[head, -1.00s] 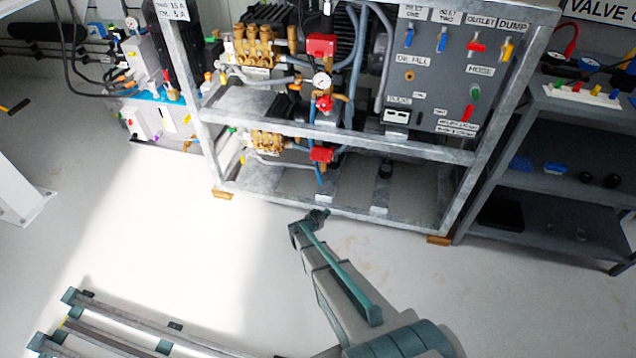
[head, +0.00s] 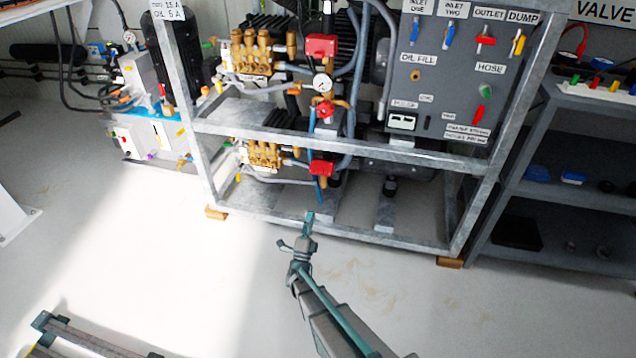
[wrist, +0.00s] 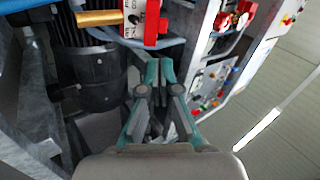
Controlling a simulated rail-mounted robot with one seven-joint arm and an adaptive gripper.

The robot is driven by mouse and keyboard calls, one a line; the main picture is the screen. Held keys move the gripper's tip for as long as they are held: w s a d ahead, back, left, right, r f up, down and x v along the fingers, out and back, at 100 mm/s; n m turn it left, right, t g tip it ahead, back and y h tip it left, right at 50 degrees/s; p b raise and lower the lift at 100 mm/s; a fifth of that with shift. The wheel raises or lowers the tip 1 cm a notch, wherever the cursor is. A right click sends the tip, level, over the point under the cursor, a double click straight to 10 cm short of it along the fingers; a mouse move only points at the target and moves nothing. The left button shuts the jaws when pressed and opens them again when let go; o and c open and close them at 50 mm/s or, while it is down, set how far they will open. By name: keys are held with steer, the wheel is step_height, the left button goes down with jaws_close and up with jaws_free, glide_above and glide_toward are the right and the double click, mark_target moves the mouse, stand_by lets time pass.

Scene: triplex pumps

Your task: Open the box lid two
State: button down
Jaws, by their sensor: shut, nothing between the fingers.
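No part is clearly marked as box lid two. Two red box-like housings sit on the pump rig, an upper one (head: 321,46) and a lower one (head: 321,168); I cannot tell which, if either, bears the lid. My gripper (head: 309,216) is shut and empty, below the lower red housing and at the height of the rig's bottom rail in the head view. In the wrist view, my gripper's fingertips (wrist: 161,70) are close together, below a red box (wrist: 155,22) with a white label. Nothing is between them.
The metal frame (head: 330,143) surrounds brass pumps, hoses and a grey valve panel (head: 440,85). In the wrist view, a dark ribbed motor (wrist: 95,70) stands left of my fingers. A dark shelf (head: 575,195) stands at right.

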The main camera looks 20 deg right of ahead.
steer(key=m, duration=0.2)
steer(key=b, duration=0.4)
glide_toward(319, 173)
steer(key=x, duration=0.7)
steer(key=shift+w+d+f, duration=0.1)
steer(key=shift+d, duration=0.05)
